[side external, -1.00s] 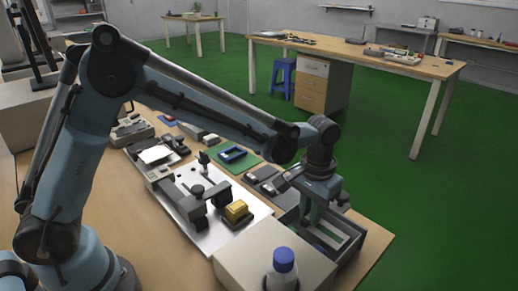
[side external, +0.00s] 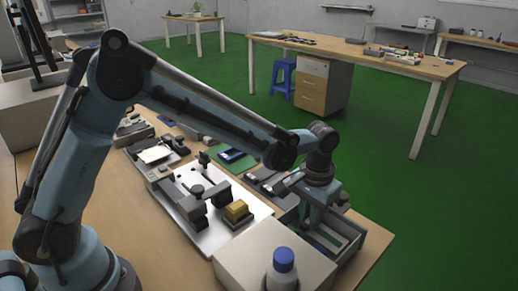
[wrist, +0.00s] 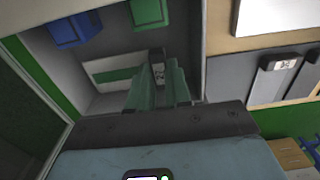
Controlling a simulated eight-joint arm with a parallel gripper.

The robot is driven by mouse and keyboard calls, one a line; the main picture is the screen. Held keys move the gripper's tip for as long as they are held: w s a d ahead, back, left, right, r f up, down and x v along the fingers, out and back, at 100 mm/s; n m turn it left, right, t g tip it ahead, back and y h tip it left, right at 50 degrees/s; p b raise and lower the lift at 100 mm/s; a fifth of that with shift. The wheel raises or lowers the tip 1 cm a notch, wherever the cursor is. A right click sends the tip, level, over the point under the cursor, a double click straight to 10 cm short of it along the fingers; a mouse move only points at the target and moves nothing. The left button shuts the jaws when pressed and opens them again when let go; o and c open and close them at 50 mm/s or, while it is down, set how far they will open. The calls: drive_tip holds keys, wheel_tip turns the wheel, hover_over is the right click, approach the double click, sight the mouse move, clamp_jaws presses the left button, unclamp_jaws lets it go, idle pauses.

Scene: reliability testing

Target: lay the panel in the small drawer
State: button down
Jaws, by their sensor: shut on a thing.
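The small drawer (side external: 352,246) is an open grey tray at the table's front right corner in the side view. In the wrist view its grey wall (wrist: 203,45) runs along the right of my fingers. My gripper (side external: 314,222) points down into the drawer. Most of the panel is hidden between the fingers. I cannot tell whether it touches the drawer floor.
Blue blocks (wrist: 70,30) and a green block (wrist: 149,12) show at the drawer's far end. A white and green strip (wrist: 112,74) lies near the fingers. Labelled dark pieces (wrist: 272,78) lie outside, right of the drawer. A white box (side external: 245,262) and a blue-capped bottle (side external: 283,270) stand close by.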

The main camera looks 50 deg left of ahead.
drive_tip(key=shift+f, duration=0.6)
idle(0.5)
drive_tip(key=c, duration=1)
unclamp_jaws()
drive_tip(key=shift+r, duration=3)
